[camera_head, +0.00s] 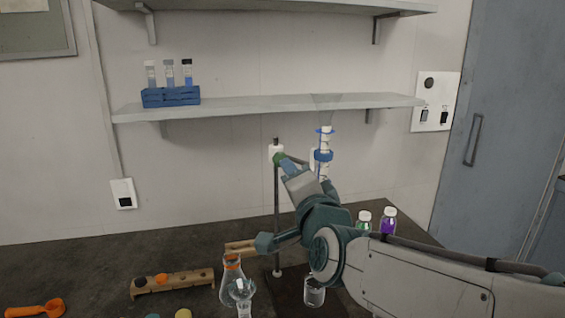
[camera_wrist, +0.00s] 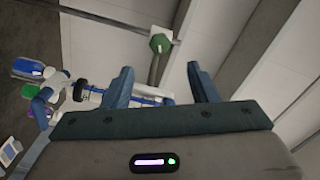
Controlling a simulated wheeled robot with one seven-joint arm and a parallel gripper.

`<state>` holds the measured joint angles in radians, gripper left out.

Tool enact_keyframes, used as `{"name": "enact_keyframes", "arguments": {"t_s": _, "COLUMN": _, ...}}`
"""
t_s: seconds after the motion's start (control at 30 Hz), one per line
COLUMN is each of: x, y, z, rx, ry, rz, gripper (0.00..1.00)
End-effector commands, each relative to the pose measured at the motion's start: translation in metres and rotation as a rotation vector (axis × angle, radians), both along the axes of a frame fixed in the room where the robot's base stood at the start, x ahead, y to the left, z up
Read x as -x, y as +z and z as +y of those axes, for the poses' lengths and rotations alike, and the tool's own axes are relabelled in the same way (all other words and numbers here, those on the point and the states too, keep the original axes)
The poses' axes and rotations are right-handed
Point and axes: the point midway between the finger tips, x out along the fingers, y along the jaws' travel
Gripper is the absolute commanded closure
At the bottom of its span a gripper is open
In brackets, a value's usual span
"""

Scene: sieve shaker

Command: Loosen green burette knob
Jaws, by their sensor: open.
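The green knob (camera_head: 279,158) sits at the top of a thin stand, beside a white block. It also shows in the wrist view (camera_wrist: 159,43), past the fingertips and roughly centred between them. My gripper (camera_head: 290,166) is open, its blue fingers close to the knob in the head view. In the wrist view my gripper (camera_wrist: 162,72) has nothing between its fingers that I can tell is held. The burette (camera_head: 323,155), a pale tube with blue collars and a clear funnel top, stands just right of my gripper. Its lower part is hidden behind my arm.
A flask (camera_head: 232,278) and a beaker (camera_head: 314,292) stand on the dark bench. A wooden rack (camera_head: 172,283) lies left. Bottles with green (camera_head: 364,219) and purple (camera_head: 388,221) contents stand behind my arm. A shelf (camera_head: 260,106) with a blue tube rack (camera_head: 171,97) hangs above.

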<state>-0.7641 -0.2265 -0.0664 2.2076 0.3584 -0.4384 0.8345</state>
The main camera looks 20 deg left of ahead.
Motion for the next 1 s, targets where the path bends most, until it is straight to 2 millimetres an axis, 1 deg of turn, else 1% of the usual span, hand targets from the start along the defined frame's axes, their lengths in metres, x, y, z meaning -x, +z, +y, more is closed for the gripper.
{"name": "enact_keyframes", "arguments": {"t_s": 0.1, "x": -0.017, "y": 0.0, "z": 0.01, "rx": 0.003, "ry": 0.0, "rz": 0.001, "gripper": 0.47}}
{"name": "enact_keyframes", "arguments": {"t_s": 0.3, "x": -0.043, "y": 0.001, "z": 0.027, "rx": 0.005, "ry": 0.001, "rz": 0.0, "gripper": 0.47}}
{"name": "enact_keyframes", "arguments": {"t_s": 0.5, "x": -0.066, "y": 0.001, "z": 0.04, "rx": 0.003, "ry": 0.0, "rz": -0.001, "gripper": 0.47}}
{"name": "enact_keyframes", "arguments": {"t_s": 0.7, "x": -0.078, "y": 0.0, "z": 0.048, "rx": 0.003, "ry": 0.001, "rz": -0.001, "gripper": 0.47}}
{"name": "enact_keyframes", "arguments": {"t_s": 1.0, "x": -0.08, "y": 0.0, "z": 0.049, "rx": 0.002, "ry": 0.001, "rz": -0.001, "gripper": 0.47}}
